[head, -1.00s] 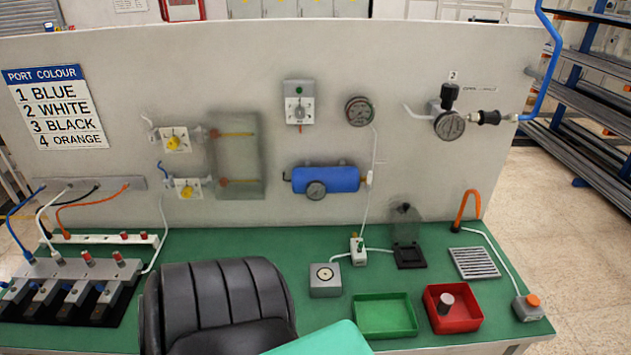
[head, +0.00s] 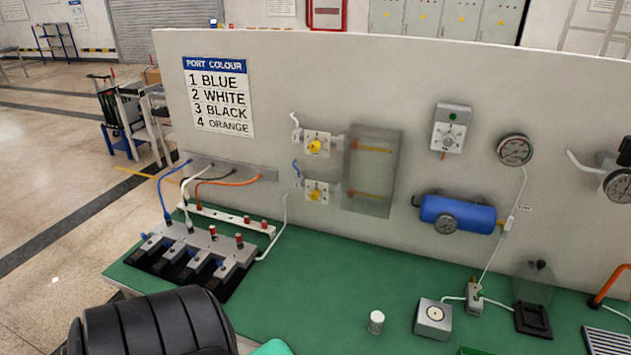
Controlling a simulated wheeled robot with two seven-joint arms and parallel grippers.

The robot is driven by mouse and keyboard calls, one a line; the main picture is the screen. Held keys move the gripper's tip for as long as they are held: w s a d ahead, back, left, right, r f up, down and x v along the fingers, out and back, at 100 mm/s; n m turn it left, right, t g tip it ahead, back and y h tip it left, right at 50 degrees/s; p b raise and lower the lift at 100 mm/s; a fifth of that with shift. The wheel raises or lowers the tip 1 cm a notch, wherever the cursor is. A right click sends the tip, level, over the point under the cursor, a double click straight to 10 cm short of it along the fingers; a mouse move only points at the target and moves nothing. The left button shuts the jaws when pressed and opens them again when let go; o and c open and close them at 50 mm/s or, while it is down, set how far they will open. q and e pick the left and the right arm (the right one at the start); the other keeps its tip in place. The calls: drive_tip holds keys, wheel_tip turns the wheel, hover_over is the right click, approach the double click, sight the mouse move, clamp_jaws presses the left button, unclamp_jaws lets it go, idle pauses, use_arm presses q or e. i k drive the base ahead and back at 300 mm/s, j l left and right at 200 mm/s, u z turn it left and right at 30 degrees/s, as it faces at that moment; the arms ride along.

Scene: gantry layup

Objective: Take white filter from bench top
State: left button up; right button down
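A small white cylinder, which looks like the white filter (head: 376,322), stands upright on the green bench top (head: 310,270). It is near the front middle of the bench, just left of a grey box with a round dial (head: 433,318), with a small gap between them. Nothing covers it in the head view. Neither of my grippers is in view.
A valve block with hoses (head: 195,255) sits at the bench's left end.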

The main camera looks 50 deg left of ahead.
sight(376, 326)
drive_tip(key=u, duration=1.1)
drive_tip(key=i+l+u, duration=0.1)
drive_tip(key=l, duration=0.2)
